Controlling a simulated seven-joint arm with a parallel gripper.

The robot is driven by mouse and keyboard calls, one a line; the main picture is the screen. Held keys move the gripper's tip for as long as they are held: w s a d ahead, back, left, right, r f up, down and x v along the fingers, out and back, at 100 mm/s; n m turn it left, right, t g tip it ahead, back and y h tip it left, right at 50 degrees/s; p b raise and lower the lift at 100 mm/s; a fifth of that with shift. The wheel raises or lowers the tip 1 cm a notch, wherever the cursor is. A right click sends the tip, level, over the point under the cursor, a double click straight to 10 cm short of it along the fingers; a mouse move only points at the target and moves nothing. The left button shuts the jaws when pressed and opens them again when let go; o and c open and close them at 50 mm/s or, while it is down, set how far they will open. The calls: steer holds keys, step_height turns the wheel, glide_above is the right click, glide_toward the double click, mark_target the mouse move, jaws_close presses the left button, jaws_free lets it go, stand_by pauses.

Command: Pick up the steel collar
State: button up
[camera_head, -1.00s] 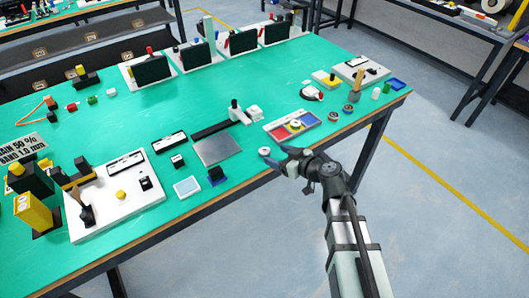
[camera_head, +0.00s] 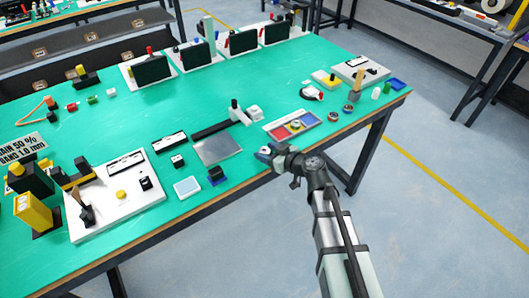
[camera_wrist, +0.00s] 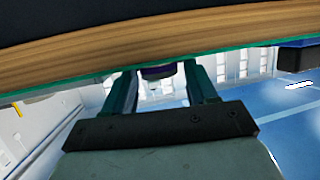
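The steel collar (camera_head: 265,150) is a small pale ring near the front edge of the green table, largely hidden by my gripper in the head view. My gripper (camera_head: 267,154) is low over that edge, its fingers reaching the collar. In the wrist view my gripper (camera_wrist: 160,75) has two fingers standing apart. A dark, purplish rounded piece with a pale lower part, apparently the collar (camera_wrist: 157,72), shows between them. Narrow gaps appear on both sides of it, and its upper part is cut off by the table edge.
A tray with red and blue sections (camera_head: 291,126) lies just behind my gripper. A grey metal plate (camera_head: 218,150) and a small dark-blue block (camera_head: 217,175) lie to the left. The wooden table edge (camera_wrist: 150,42) crosses the wrist view close to the fingers.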

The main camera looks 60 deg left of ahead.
mark_target(267, 153)
steer(key=c, duration=0.9)
steer(key=shift+r, duration=5)
